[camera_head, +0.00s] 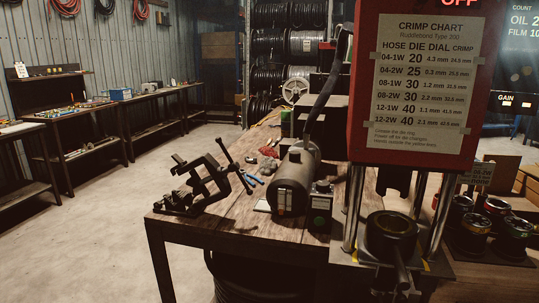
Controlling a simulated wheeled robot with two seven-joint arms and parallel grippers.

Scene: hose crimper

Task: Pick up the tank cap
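I cannot pick out the tank cap with certainty. A grey cylindrical tank or motor (292,183) lies on the wooden workbench (235,222), left of the crimper, with a dark hose rising from behind it. The crimper has a red head (368,138) bearing a crimp chart (427,85), held up on shiny steel posts (353,208). A dark round die part (391,232) sits low between the posts. Neither of my grippers shows in the head view.
A black vise-like clamp (200,187) stands at the bench's left corner. A small box with a green button (320,205) is beside the cylinder. Dark round dies (475,230) sit on the right. Hose reels (290,45) stand behind. The floor at left (105,220) is clear.

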